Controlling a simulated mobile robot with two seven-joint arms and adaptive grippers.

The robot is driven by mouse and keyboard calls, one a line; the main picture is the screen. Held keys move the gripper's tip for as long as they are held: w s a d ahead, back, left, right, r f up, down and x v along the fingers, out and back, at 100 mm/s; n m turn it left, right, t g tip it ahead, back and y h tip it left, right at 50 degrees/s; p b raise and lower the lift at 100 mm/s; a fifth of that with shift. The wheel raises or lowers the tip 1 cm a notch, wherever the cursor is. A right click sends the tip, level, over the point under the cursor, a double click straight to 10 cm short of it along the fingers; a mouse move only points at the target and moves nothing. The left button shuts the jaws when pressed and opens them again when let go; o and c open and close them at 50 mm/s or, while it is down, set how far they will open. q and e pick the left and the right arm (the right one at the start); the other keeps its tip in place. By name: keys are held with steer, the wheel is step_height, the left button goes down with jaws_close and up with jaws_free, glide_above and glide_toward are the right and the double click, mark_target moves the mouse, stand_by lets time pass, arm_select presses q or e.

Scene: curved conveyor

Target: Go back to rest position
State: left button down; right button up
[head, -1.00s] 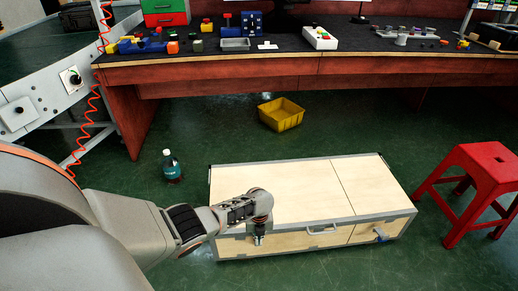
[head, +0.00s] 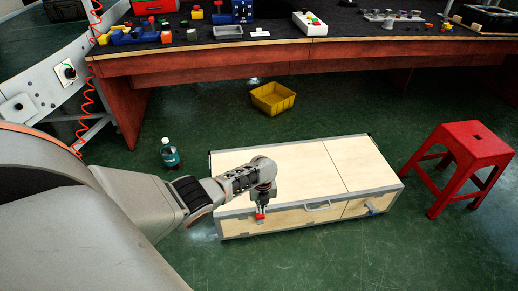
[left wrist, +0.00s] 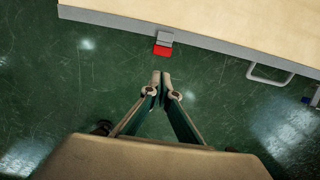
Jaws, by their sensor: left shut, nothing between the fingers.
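My left gripper (head: 262,205) is shut and empty. It points down in front of the near side of a low wooden box with a metal frame (head: 285,165). In the left wrist view its fingertips (left wrist: 161,79) are together over the green floor, apart from the box edge. A red-and-grey latch (head: 260,216) is on the box's front, just by the gripper in the head view; it also shows in the left wrist view (left wrist: 163,47). My right gripper is not in view.
A red stool (head: 465,150) stands right of the box. A bottle (head: 170,155) stands on the floor at left, and a yellow bin (head: 273,98) lies behind. A workbench (head: 250,58) with parts spans the back. The floor in front of the box is clear.

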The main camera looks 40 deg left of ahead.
arm_select(q)
steer(key=shift+a+r, duration=0.15)
steer(key=shift+r, duration=0.3)
